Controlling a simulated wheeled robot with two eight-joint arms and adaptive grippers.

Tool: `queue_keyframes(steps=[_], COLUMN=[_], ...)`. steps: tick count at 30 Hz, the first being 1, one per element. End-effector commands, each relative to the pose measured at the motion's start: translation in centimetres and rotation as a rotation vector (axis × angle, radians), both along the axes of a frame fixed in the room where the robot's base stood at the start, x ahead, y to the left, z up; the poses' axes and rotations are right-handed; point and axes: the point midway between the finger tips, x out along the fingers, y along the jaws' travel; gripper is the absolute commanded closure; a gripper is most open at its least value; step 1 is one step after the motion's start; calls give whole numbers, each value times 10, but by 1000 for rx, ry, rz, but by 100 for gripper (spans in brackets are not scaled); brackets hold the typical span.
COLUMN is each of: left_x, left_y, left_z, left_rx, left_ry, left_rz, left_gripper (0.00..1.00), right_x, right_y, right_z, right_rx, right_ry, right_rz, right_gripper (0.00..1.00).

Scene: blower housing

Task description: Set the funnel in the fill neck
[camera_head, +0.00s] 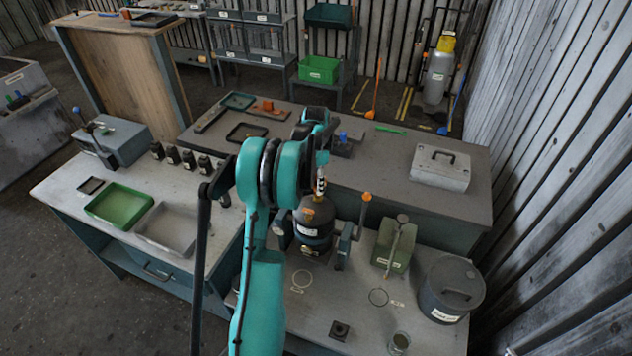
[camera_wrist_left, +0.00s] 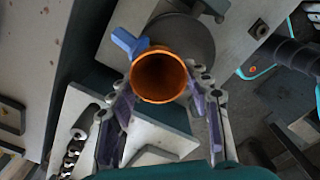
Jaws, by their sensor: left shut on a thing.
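An orange funnel (camera_wrist_left: 160,77) with a blue tab (camera_wrist_left: 129,42) shows mouth-up in the left wrist view. My left gripper (camera_wrist_left: 164,88) is shut on it, with one finger on each side. In the head view my left gripper (camera_head: 320,181) is above the dark rounded tank (camera_head: 314,227), and the teal arm hides part of it. A small orange patch shows at the tank's top; I cannot tell whether it is the funnel. The fill neck is not clearly visible, nor whether the funnel touches it. In the wrist view a dark round body (camera_wrist_left: 185,36) lies beyond the funnel. My right gripper is not in view.
A clamp handle with an orange knob (camera_head: 365,197) stands right of the tank. A green block (camera_head: 394,246) and a dark lidded pot (camera_head: 451,290) stand further right. A grey case (camera_head: 440,168) sits on the back bench. The bench front between these has some free room.

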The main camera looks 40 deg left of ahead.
Motion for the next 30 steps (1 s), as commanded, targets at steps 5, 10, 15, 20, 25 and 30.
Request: queue_keyframes(steps=[5, 10, 15, 20, 25, 30], left_x=[0, 0, 0, 0, 0, 0], left_y=[0, 0, 0, 0, 0, 0], left_z=[0, -1, -6, -9, -9, -8], left_rx=[0, 0, 0, 0, 0, 0], left_ry=[0, 0, 0, 0, 0, 0], left_rz=[0, 0, 0, 0, 0, 0], left_gripper=[68, 68, 68, 68, 68, 68], right_x=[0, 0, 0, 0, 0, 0], right_y=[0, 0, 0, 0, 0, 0], right_z=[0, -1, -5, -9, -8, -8], right_rx=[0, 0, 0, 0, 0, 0], right_ry=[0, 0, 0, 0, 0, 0], right_rz=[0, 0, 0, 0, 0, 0], right_gripper=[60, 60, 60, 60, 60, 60])
